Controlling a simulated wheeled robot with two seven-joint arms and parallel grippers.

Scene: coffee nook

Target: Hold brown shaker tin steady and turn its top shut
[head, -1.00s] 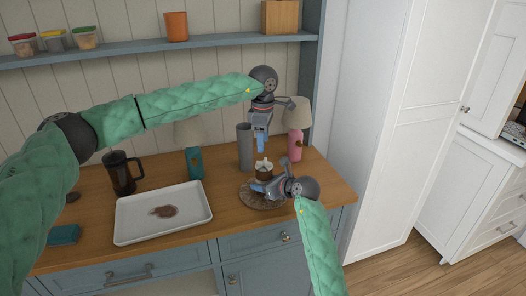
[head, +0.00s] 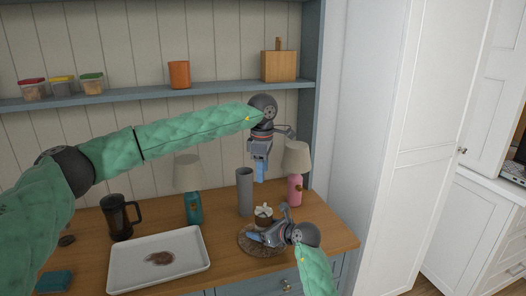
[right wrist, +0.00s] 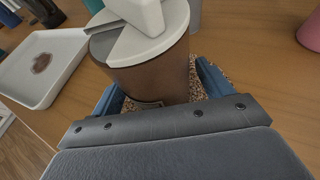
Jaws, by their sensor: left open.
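The brown shaker tin (head: 264,222) stands on a round speckled mat (head: 247,248), with a pale top (head: 263,209) on it. In the right wrist view the tin (right wrist: 155,78) is large, with its grey-white top (right wrist: 150,38) and a raised block on that. My right gripper (head: 259,236) is low beside it; its blue fingers (right wrist: 165,90) lie on either side of the tin's lower body, shut on it. Some mat shows beside the right-hand finger. My left gripper (head: 261,173) is open and empty, pointing down above the tin, with a clear gap.
A grey cylinder (head: 245,190) stands just behind the tin. A pink lamp (head: 295,188) is behind right, a teal lamp (head: 194,206) to the left. A white tray (head: 120,282) with a brown patch and a dark mug (head: 120,219) lie further left. A shelf (head: 215,96) runs above.

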